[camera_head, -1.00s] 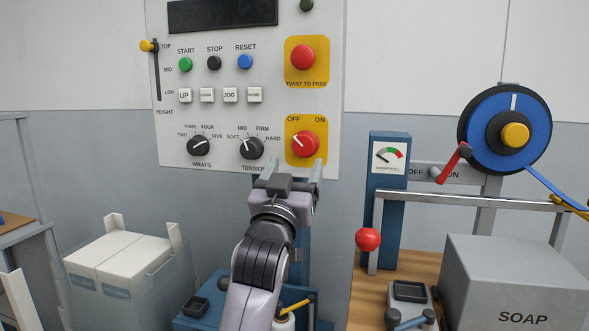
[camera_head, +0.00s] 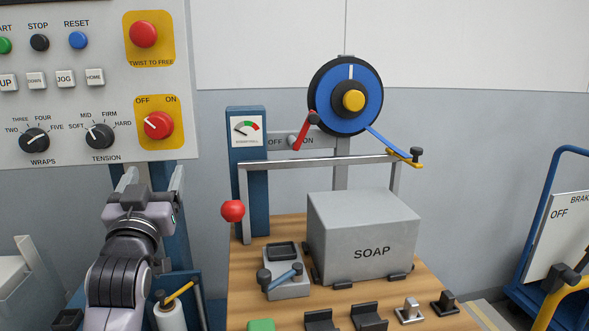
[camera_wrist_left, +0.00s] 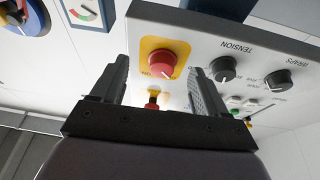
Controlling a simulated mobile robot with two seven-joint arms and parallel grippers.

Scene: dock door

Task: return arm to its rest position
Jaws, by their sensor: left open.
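My left gripper (camera_head: 150,180) is open and empty, its fingers pointing up in front of the lower part of the white control panel (camera_head: 70,100). It sits below the red OFF/ON knob (camera_head: 158,125) on its yellow plate. In the left wrist view the two open fingers (camera_wrist_left: 155,85) frame the same red knob (camera_wrist_left: 162,64), with a gap between fingers and knob. The tension knob (camera_head: 99,137) and wraps knob (camera_head: 34,140) are on the panel to the left. My right gripper is not in view.
A wooden table (camera_head: 240,290) to the right holds a grey SOAP box (camera_head: 362,240) and small clamps. A metal frame with a red ball (camera_head: 233,211), a blue gauge post (camera_head: 247,180) and a blue reel (camera_head: 346,95) rise behind it. A blue cart (camera_head: 528,270) stands far right.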

